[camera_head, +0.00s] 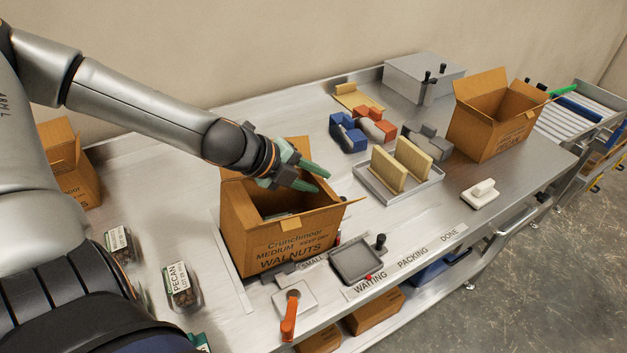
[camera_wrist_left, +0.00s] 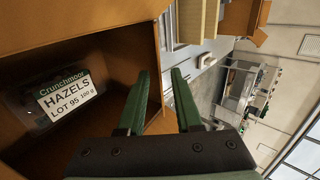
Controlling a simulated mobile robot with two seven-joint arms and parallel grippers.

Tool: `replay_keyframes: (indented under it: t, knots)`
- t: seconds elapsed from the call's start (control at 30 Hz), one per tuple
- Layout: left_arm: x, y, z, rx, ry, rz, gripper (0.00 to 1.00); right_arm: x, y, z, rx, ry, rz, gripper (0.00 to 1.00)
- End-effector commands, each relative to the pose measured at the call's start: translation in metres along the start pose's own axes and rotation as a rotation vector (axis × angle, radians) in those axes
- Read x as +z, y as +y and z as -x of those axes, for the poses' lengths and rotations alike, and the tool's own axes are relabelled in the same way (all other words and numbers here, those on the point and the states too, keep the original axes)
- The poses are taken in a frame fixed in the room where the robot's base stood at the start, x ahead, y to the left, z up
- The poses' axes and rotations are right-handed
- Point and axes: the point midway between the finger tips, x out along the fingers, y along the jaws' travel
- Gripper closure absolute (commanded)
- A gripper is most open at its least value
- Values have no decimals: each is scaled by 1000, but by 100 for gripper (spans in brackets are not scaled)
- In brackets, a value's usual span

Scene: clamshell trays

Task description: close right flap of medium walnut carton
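The medium walnut carton (camera_head: 282,250), brown with "MEDIUM WALNUTS" printed on its front, stands on the steel bench with its top open. A flap at its right side (camera_head: 342,207) sticks outward. Another flap stands up at the back, partly behind my gripper. My left gripper (camera_head: 322,182), with green fingers, is over the opening near the right side, its fingers apart with nothing between them. In the left wrist view the fingers (camera_wrist_left: 160,88) are beside brown carton walls. A pack labelled "HAZELS" (camera_wrist_left: 65,98) lies inside the carton. My right gripper is not in view.
Pecan packs (camera_head: 181,287) lie left of the carton. A small grey tray (camera_head: 357,262) and an orange-handled device (camera_head: 290,315) are in front. A tray with yellow slabs (camera_head: 400,192) stands to the right, and another open carton (camera_head: 485,128) farther right.

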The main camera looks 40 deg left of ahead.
Motion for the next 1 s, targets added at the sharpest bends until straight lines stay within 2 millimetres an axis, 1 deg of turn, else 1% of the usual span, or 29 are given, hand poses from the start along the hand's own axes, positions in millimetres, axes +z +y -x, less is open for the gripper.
replay_keyframes:
  t: [0.27, 0.57, 0.6, 1.0]
  knots:
    - [0, 0, -1, -1, 0, 0, 66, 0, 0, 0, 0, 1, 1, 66]
    - [0, 0, 0, -1, 0, 0, 99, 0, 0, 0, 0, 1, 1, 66]
    - [0, 0, 0, -1, 1, 0, 100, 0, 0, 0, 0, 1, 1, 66]
    - [0, 0, 0, -1, 1, 0, 100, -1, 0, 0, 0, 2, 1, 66]
